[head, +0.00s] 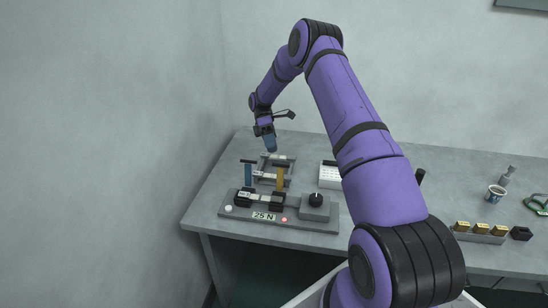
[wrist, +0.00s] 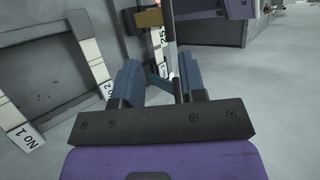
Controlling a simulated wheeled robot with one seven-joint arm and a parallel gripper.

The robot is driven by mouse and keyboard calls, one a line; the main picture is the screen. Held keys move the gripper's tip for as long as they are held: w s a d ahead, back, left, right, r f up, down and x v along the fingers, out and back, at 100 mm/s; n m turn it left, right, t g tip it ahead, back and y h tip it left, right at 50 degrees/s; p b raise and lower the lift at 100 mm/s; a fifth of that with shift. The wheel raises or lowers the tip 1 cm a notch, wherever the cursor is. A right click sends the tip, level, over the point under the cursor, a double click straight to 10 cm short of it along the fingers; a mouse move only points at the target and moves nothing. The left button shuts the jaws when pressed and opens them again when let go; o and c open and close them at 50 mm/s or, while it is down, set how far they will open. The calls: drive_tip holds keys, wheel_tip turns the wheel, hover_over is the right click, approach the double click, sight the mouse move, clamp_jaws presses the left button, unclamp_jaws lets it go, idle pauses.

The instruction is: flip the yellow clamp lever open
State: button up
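The yellow clamp lever (head: 280,178) stands upright at the right of the clamp fixture in the head view. A blue lever (head: 248,174) with a dark crossbar stands to its left. My gripper (head: 271,148) points down above the back of the fixture, behind the levers and apart from the yellow one. In the wrist view its two blue fingers (wrist: 160,80) are spread with a gap between them and nothing clearly gripped. A yellow-brown piece (wrist: 148,18) shows beyond the fingers; I cannot tell for certain that it is the lever.
The fixture base (head: 325,226) carries a "25 N" label, a red light and a black knob (head: 316,199). A white box (head: 330,175) stands to its right. Yellow-topped blocks (head: 482,229), a cup (head: 495,193) and a green item stand far right. A wall is close on the left.

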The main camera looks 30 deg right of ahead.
drive_tip(key=shift+v, duration=2.05)
drive_tip(key=s+a+r+m+t+h, duration=0.15)
drive_tip(key=s+a+r, duration=0.3)
drive_tip(key=r, duration=0.45)
drive_tip(key=s+a+r+m+t+h, duration=0.1)
drive_tip(key=s+a+r+m+t, duration=0.3)
drive_tip(key=r, duration=0.6)
drive_tip(key=s+a+r+n+t+h, duration=0.1)
drive_tip(key=s+a+r+t, duration=0.15)
drive_tip(key=s+r, duration=0.5)
drive_tip(key=s+a+r+m+t, duration=0.2)
drive_tip(key=s+a+m+t, duration=0.1)
drive_tip(key=s, duration=0.9)
drive_tip(key=s+a+r+m+t, duration=0.2)
drive_tip(key=s+a+m+t, duration=0.1)
drive_tip(key=s, duration=0.9)
drive_tip(key=shift+s+r+t, duration=0.2)
drive_tip(key=shift+s+t, duration=0.2)
drive_tip(key=shift+t, duration=0.5)
